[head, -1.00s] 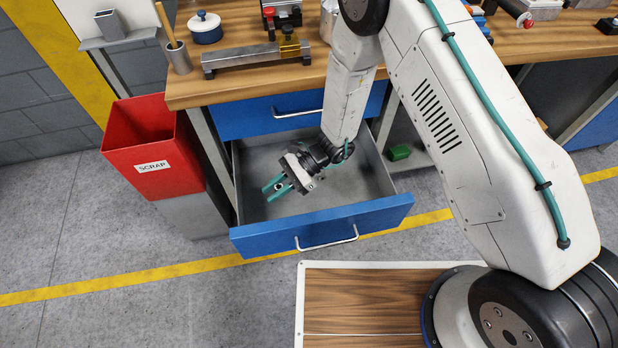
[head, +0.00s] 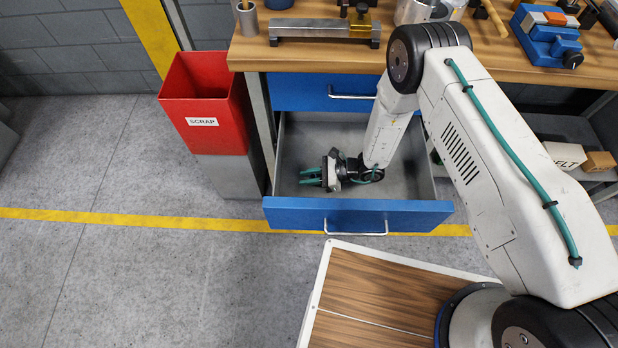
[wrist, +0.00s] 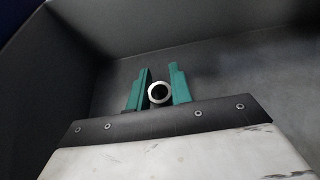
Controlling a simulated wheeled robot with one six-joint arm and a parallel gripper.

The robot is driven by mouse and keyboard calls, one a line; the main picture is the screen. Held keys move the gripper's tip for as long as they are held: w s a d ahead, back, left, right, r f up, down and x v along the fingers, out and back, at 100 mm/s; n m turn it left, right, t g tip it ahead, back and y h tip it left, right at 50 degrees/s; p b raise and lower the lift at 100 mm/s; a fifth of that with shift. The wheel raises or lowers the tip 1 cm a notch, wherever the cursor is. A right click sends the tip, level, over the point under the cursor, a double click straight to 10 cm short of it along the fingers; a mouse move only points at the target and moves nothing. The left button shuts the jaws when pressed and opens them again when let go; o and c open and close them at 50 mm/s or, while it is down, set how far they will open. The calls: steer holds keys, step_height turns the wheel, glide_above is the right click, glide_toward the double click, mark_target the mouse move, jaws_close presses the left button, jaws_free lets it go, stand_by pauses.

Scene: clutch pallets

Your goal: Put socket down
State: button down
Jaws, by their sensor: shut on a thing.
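The socket (wrist: 159,93) shows in the wrist view as a small metal ring with a dark hole, between the two green fingers of my gripper (wrist: 159,88). My gripper is shut on it. In the head view my gripper (head: 311,176) is inside the open drawer (head: 355,215), in its left part, with the fingers pointing left. The socket cannot be made out in the head view. Whether it touches the drawer floor is not clear.
A red scrap bin (head: 205,105) stands just left of the drawer. The workbench (head: 300,52) above carries a metal rail fixture (head: 322,30) and a blue vise (head: 548,38). The drawer's visible floor around my gripper looks bare.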

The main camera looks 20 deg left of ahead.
steer(key=shift+f, duration=0.55)
steer(key=shift+f, duration=0.15)
steer(key=c, duration=1.3)
jaws_free()
steer(key=shift+o, duration=0.2)
steer(key=shift+d+r, duration=0.1)
steer(key=shift+r, duration=0.1)
steer(key=v, duration=1.1)
steer(key=shift+w+d+r, duration=0.15)
steer(key=shift+d+r, duration=0.05)
steer(key=shift+d, duration=0.1)
